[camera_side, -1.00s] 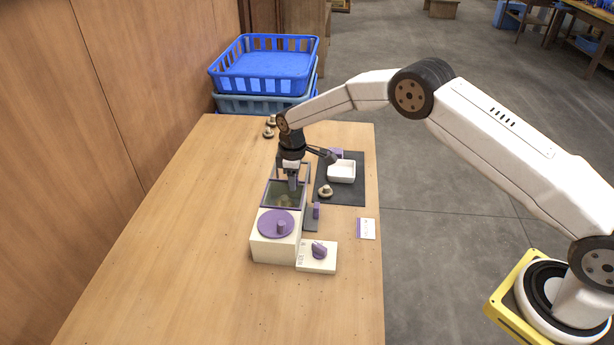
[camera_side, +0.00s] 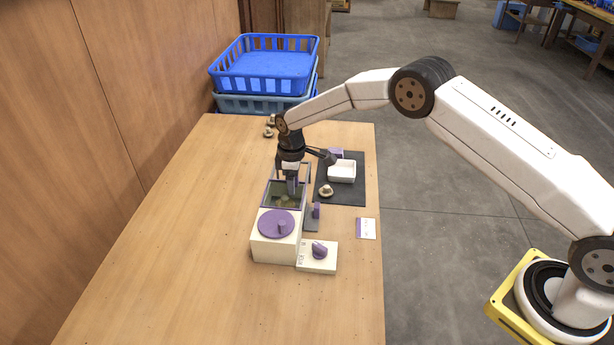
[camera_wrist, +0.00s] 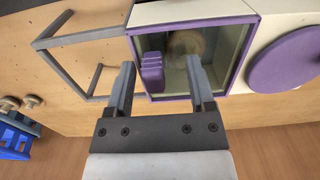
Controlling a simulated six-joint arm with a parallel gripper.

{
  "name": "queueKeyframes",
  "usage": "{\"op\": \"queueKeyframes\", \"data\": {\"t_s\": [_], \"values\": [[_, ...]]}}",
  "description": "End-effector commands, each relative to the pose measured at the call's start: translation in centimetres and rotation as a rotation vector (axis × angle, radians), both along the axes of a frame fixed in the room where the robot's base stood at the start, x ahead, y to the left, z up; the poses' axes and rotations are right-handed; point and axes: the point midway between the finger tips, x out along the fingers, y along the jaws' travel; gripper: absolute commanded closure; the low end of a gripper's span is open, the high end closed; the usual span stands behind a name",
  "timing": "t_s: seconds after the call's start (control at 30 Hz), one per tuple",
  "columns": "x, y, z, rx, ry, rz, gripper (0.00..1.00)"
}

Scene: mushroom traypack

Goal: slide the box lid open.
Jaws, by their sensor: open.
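The box (camera_side: 268,248) is cream-coloured, with a see-through lid framed in purple (camera_wrist: 240,60) in the wrist view. A purple ribbed handle (camera_wrist: 152,72) stands at the lid's left end. My gripper (camera_wrist: 160,64) is open, with one finger to the left of the handle and the other over the pane to its right. A gap shows between the handle and the right finger; contact on the left is hard to tell. A pale, blurred round thing (camera_wrist: 186,45) shows under the pane. In the side view my gripper (camera_side: 292,192) points down over the box's far end.
Empty grey rails (camera_wrist: 80,38) extend left from the box. A purple disc (camera_side: 276,223) tops its near part, beside a knob panel (camera_side: 316,262). A white tray (camera_side: 342,173) sits on a dark mat (camera_side: 350,196), with a mushroom (camera_side: 325,191) nearby. The table's left side is clear.

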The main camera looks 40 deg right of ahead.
Motion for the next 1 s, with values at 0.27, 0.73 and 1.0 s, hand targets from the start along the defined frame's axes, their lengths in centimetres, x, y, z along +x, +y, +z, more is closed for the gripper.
{"op": "queueKeyframes", "data": {"t_s": [0.27, 0.73, 1.0], "values": [[0.1, -0.3, 1.9, -0.003, -0.003, -0.001, 0.31], [0.2, -0.4, 3.9, -0.004, -0.005, -0.002, 0.31], [0.2, -0.4, 3.9, -0.004, -0.006, -0.002, 0.31]]}}
